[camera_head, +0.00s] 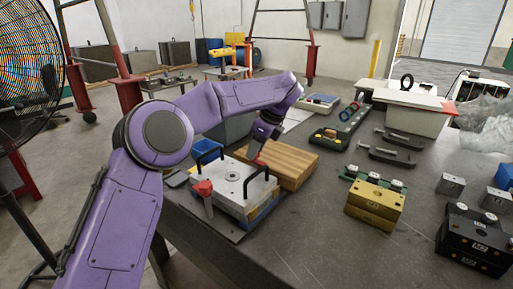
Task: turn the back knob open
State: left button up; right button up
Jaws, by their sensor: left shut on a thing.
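The mould base (230,184) stands on the near left part of the grey table, with a pale top plate and two black handles. A red front knob (203,188) sits at its near left corner. My left gripper (257,161) reaches down to the back edge of the mould base, behind the black handles. It is shut on the back knob, which is mostly hidden by the fingers. How far the back knob is turned cannot be seen. My right gripper is out of view.
A wooden block (292,164) lies close behind and right of the mould base. A blue bin (206,150) is behind it. A yellow block (375,204) and black blocks (474,240) stand to the right. The table's front middle is clear.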

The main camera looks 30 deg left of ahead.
pick_arm(q)
jog(key=o, duration=1.1)
jog(key=shift+c, duration=0.2)
jog(key=p+v, duration=0.2)
jog(key=v, duration=0.8)
jog(key=shift+r, duration=0.25)
jog(key=shift+d, duration=0.15)
